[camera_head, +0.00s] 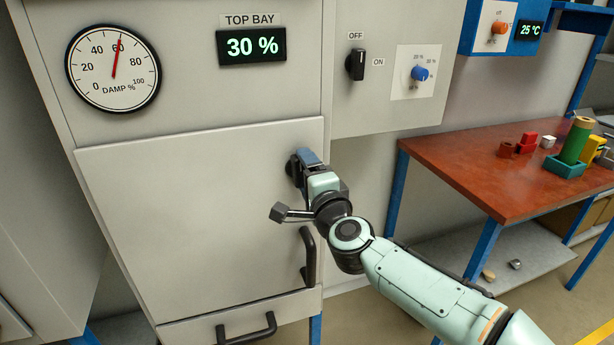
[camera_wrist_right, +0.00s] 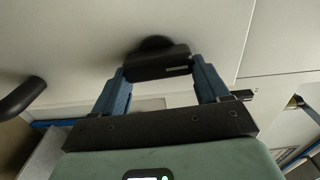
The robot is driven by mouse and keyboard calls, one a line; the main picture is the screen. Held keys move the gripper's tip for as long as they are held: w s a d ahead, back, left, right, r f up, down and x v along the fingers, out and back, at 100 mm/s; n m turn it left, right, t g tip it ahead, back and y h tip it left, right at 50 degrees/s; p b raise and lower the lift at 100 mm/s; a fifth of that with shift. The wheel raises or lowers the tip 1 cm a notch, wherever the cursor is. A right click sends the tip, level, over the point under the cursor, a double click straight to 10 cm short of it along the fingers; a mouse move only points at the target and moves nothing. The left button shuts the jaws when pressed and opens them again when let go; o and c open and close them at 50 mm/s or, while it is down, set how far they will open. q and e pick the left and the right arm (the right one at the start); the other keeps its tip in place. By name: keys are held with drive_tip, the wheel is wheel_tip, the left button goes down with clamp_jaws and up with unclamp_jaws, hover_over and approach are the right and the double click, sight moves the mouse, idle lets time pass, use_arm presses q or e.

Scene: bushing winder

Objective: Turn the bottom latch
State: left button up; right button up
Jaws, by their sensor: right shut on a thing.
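A dark latch (camera_head: 291,170) sits near the upper right edge of the large grey door (camera_head: 190,220) under the top bay panel. My right gripper (camera_head: 303,162) is at this latch and hides most of it in the head view. In the right wrist view the black latch bar (camera_wrist_right: 158,62) lies across between the two blue fingertips of my right gripper (camera_wrist_right: 160,72), which are shut on its ends. A dark round base shows behind the bar against the door. My left gripper is not in view.
A black door handle (camera_head: 308,258) stands out below my right gripper, and it also shows in the right wrist view (camera_wrist_right: 22,96). A drawer handle (camera_head: 246,331) is lower down. A red-topped table (camera_head: 465,175) with coloured blocks stands to the right.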

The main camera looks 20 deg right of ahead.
drive_tip(key=shift+m, duration=0.4)
drive_tip(key=o, duration=1.1)
drive_tip(key=shift+c, duration=0.2)
drive_tip(key=s, duration=1.3)
drive_tip(key=shift+s+d+b, duration=0.2)
drive_tip(key=shift+b, duration=0.15)
